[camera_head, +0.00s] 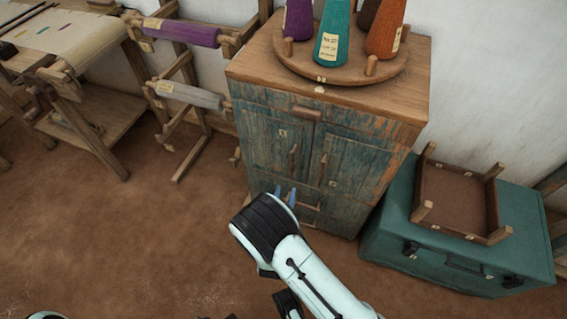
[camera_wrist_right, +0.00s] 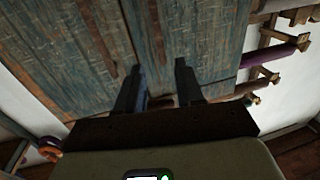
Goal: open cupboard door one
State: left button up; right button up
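The cupboard (camera_head: 345,112) is worn blue-green wood with a brown top. Its left door (camera_head: 264,146) and right door (camera_head: 348,160) both look shut. Each has an upright wooden handle near the middle seam, the left handle (camera_head: 293,158) and the right handle (camera_head: 322,168). I cannot read which door is one. My right gripper (camera_head: 285,193) is in front of the lower cupboard front, below the left handle. In the right wrist view its fingers (camera_wrist_right: 158,82) are apart, facing the weathered boards (camera_wrist_right: 200,35), with no handle clearly gripped. My left gripper is not in view.
A round wooden tray (camera_head: 285,60) with several yarn cones stands on the cupboard. A teal trunk (camera_head: 390,240) bearing an upturned stool (camera_head: 455,200) is to the right. Racks with a purple roll (camera_head: 182,32) and a grey roll (camera_head: 190,95) stand left. Bare floor lies in front.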

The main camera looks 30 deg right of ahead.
aim_at(292, 162)
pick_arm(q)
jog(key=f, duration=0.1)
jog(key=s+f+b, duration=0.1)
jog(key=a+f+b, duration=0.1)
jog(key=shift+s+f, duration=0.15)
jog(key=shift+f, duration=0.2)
pick_arm(e)
jog(key=x, duration=1.3)
jog(key=shift+d, duration=0.2)
grip_shut()
